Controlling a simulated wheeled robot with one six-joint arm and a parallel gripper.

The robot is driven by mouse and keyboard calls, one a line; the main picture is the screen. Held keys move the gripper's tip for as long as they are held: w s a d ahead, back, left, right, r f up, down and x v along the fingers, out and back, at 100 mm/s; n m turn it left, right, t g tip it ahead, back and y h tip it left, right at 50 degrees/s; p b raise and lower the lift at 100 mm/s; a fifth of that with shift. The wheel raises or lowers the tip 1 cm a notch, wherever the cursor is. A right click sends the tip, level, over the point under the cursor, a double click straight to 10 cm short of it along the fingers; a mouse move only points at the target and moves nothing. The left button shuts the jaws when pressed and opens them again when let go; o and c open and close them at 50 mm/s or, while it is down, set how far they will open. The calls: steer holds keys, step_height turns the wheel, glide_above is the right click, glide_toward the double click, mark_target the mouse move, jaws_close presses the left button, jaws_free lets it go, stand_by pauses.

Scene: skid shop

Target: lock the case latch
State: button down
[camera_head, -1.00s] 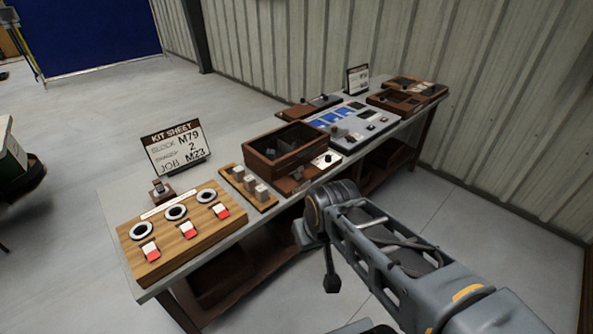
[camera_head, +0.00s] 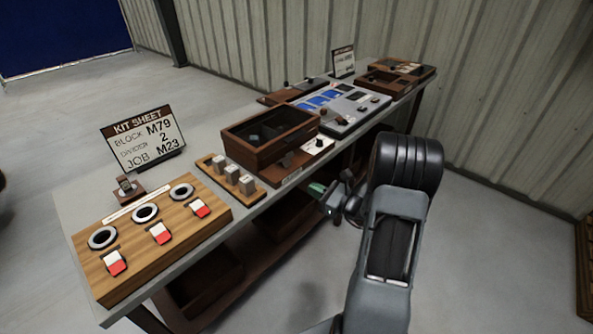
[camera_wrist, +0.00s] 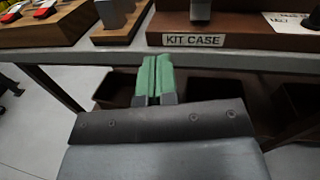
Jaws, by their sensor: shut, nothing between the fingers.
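The kit case (camera_head: 268,137) is a brown open-topped box on the bench, with a small grey latch part (camera_head: 287,160) on its front. In the wrist view its base carries the KIT CASE label (camera_wrist: 194,40), and a grey upright piece (camera_wrist: 200,9) shows at the top, probably the latch. My gripper (camera_head: 319,190) is low in front of the bench edge, just off the case. In the wrist view its green fingertips (camera_wrist: 155,78) are together and empty, below the label and apart from the case. The latch's exact position is too small to tell.
A wooden board with three rings and red-white switches (camera_head: 150,235) is at the left. A strip of grey blocks (camera_head: 231,177) sits beside the case. A kit sheet sign (camera_head: 143,138) stands behind. A panel with blue screens (camera_head: 338,108) lies farther right. The bench edge (camera_wrist: 110,57) is close.

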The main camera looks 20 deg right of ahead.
steer(key=w+m, duration=0.1)
steer(key=w, duration=0.2)
steer(key=w+m+t+h, duration=0.1)
steer(key=w, duration=0.2)
steer(key=w+f+t+h, duration=0.1)
steer(key=w, duration=0.2)
steer(key=shift+w+a+f+m, duration=0.1)
steer(key=shift+w+a+m, duration=0.1)
steer(key=shift+m, duration=0.2)
steer(key=shift+w+a+r+p, duration=0.25)
steer(key=shift+w+r+p, duration=0.2)
steer(key=shift+w+r, duration=0.35)
steer(key=shift+w+a+r, duration=0.25)
steer(key=shift+w+r, duration=0.15)
steer(key=shift+r, duration=0.35)
